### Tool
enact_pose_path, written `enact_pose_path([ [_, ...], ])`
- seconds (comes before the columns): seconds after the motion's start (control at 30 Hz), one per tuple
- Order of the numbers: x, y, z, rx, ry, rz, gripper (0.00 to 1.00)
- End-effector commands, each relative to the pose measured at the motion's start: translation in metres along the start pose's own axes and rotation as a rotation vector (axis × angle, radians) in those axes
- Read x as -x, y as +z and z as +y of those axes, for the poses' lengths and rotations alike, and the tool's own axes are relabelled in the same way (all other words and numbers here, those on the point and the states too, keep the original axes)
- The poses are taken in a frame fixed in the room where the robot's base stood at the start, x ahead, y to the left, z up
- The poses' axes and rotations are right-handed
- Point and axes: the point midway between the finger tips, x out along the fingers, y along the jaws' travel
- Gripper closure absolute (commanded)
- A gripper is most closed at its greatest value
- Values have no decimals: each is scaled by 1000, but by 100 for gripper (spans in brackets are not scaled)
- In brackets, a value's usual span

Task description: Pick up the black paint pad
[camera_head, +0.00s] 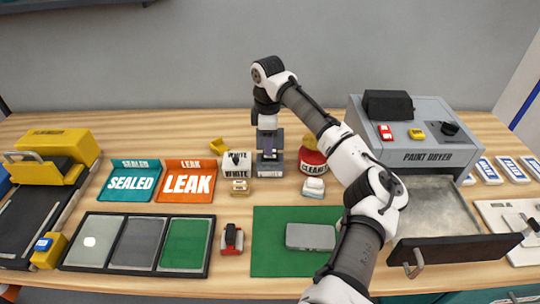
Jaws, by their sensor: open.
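No thing that I can clearly name as the black paint pad shows. A small black-topped red piece (232,238) stands on the table between the tray and the green mat; I cannot tell if it is the pad. My gripper (267,128) points down at the back middle, above or just in front of a small grey labelled stand (269,168). It is open. Its fingertips are small and dark against the stand, so I cannot tell if they touch it. The white-labelled pot (237,162) is to its left and the red cleaner pot (313,160) to its right.
A three-part tray (210,262) is at front left, with SEALED (131,182) and LEAK (188,184) mats behind. A grey case (311,236) lies on a green mat (268,262). The paint dryer (428,157) at right has its drawer (458,250) pulled out.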

Motion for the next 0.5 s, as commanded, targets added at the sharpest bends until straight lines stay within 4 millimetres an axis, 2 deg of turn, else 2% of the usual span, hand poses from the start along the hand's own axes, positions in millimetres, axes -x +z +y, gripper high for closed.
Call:
enact_pose_path([
  [0.3,-42,5,0,-1,-2,0,53],
  [0.5,-48,5,1,-1,-1,0,53],
])
